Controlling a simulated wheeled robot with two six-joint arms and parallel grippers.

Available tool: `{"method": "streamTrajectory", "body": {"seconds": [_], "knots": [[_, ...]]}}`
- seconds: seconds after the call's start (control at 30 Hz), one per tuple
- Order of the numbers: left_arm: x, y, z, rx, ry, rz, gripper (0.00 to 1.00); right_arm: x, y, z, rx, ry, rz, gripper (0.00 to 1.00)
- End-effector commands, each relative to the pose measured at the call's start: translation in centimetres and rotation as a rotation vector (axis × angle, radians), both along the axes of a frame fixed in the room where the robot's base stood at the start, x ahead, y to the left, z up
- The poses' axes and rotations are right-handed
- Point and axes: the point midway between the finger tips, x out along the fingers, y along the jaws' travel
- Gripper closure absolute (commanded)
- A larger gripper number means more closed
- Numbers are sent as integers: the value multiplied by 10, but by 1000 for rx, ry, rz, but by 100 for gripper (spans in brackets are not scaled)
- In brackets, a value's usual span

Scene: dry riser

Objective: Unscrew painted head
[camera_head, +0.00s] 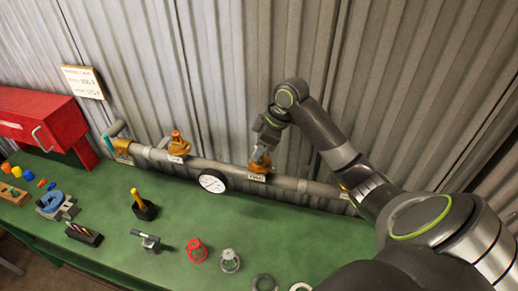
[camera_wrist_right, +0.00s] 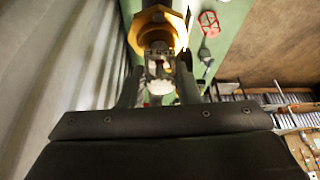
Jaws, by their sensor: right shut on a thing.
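A grey pipe (camera_head: 228,170) runs along the corrugated wall above the green bench, with brass fittings on it. My right gripper (camera_head: 262,152) reaches down to the labelled brass fitting (camera_head: 258,170) near the pipe's middle. In the right wrist view, a small head with white paint on it (camera_wrist_right: 158,72) sits against the brass hex fitting (camera_wrist_right: 158,25). My right gripper's fingers stand on either side of this head, shut on it. The head is mostly hidden by the gripper in the head view. My left gripper is not in view.
Another brass fitting with an upright head (camera_head: 178,146) stands further left on the pipe. On the green bench (camera_head: 130,236) lie a red cage-like guard (camera_head: 196,250), a grey one (camera_head: 229,261) and small tools. A red box (camera_head: 40,120) is at left.

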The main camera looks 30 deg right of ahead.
Motion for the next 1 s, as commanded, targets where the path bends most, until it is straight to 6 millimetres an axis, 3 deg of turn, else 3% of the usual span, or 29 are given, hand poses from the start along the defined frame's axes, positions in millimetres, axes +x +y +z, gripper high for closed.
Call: {"method": "streamTrajectory", "body": {"seconds": [1.0], "knots": [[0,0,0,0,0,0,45,0,0,23,0,0,-1,98]]}}
